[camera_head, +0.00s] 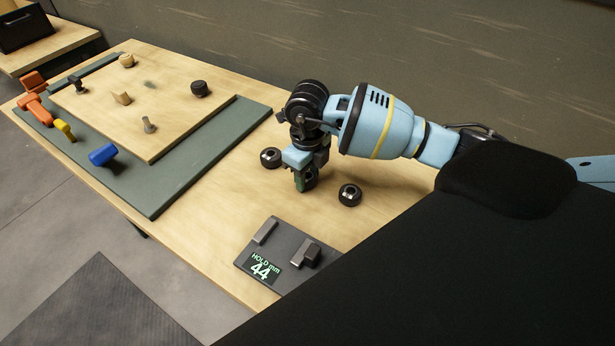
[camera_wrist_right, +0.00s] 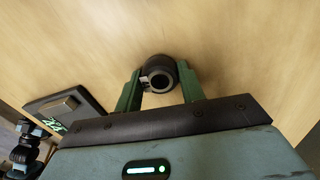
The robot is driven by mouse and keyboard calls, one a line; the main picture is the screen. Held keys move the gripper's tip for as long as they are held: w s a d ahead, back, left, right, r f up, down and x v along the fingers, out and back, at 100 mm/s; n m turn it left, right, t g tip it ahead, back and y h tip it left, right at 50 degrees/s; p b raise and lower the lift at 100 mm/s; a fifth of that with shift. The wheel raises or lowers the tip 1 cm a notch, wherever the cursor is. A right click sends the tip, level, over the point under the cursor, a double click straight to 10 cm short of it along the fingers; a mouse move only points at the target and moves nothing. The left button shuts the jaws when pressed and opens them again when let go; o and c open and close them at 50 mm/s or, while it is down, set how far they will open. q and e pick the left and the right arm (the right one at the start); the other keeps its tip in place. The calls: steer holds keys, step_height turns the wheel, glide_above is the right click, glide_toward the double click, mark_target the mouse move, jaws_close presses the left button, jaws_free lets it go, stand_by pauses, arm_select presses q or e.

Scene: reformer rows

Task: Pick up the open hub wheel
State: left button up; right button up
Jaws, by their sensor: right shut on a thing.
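My right gripper (camera_head: 305,184) points down at the table, between two dark wheels. In the right wrist view its two green fingers (camera_wrist_right: 160,92) are shut on a black wheel with a grey ring and a dark open centre (camera_wrist_right: 158,84). The fingers hide this wheel in the head view, and I cannot tell whether it touches the table. One other dark wheel (camera_head: 270,157) lies just left of the gripper, and another (camera_head: 349,194) lies to its right. Both show light hub parts.
A gauge plate (camera_head: 262,262) reading "HOLD mm 44" with grey blocks lies in front of the gripper. A green mat (camera_head: 160,205) with a wooden board (camera_head: 160,137) and several small pieces lies left. Table between mat and gauge is clear.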

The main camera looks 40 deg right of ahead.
step_height(320, 180, up, 10)
stand_by(0.6)
steer(key=shift+s, duration=0.15)
stand_by(1.4)
